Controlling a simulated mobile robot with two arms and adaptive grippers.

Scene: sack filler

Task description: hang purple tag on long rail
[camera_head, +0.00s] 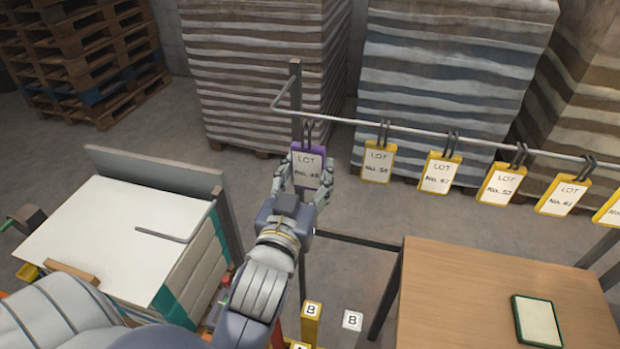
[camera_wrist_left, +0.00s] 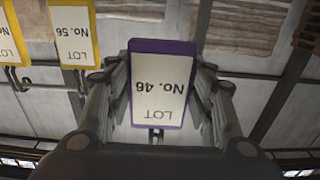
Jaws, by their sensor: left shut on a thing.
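The purple tag (camera_head: 308,167), marked LOT No. 46, hangs upright at the left part of the long rail (camera_head: 345,121). Its dark hook (camera_head: 309,133) reaches up to the rail; I cannot tell whether it is over the bar or just in front of it. My left gripper (camera_head: 308,178) is shut on the tag, with fingers at both side edges. In the left wrist view the purple tag (camera_wrist_left: 163,85) shows upside down between the fingers (camera_wrist_left: 163,90). My right gripper is not in view.
Several yellow tags hang along the rail to the right, the nearest being No. 56 (camera_head: 377,162). A wooden table (camera_head: 470,290) with a green-edged pad (camera_head: 537,320) stands at lower right. A stack with a white top sheet (camera_head: 120,230) is at left. Stacked sacks (camera_head: 255,75) stand behind the rail.

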